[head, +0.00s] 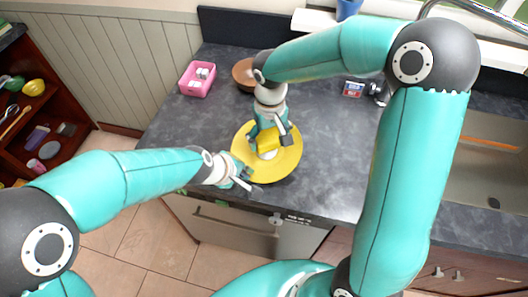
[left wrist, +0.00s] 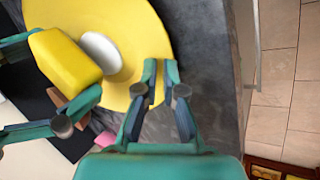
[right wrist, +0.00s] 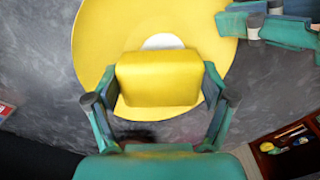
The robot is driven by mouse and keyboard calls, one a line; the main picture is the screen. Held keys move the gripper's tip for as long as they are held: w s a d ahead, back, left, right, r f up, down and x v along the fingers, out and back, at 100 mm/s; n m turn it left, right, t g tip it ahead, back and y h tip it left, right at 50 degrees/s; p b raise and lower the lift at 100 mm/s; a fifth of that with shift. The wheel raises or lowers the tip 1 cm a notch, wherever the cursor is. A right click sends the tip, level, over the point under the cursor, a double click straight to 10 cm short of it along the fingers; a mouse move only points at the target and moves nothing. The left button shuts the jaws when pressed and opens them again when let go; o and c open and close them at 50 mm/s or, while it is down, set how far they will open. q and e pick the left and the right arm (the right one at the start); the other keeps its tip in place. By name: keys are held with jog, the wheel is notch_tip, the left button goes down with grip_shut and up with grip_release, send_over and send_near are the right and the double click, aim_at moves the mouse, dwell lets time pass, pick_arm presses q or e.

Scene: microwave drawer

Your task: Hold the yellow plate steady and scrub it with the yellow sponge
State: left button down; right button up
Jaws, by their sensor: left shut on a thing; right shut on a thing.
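The yellow plate (head: 285,165) lies on the dark countertop near its front edge, with a pale round patch (left wrist: 101,52) at its middle. My left gripper (head: 242,175) is shut on the plate's rim at the lower left; its fingers (left wrist: 157,90) also show at the rim in the left wrist view. My right gripper (head: 268,138) is above the plate and shut on the yellow sponge (right wrist: 158,78), with one finger at each end. The sponge is over the plate next to the pale patch and partly covers it. I cannot tell if the sponge touches the plate.
A pink container (head: 197,80) with white items and a brown bowl (head: 244,75) stand at the back left of the counter. A small blue and red box (head: 354,89) is at the back. A sink (head: 485,165) is at the right. The counter left of the plate is clear.

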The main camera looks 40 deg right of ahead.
jog(key=shift+r, duration=0.95)
jog(key=shift+d, duration=4.4)
pick_arm(q)
jog(key=c, duration=1.2)
grip_release()
jog(key=shift+c, duration=0.2)
jog(key=shift+r, duration=0.15)
jog(key=v, duration=1.1)
jog(key=shift+a+r, duration=0.2)
jog(key=shift+r, duration=0.1)
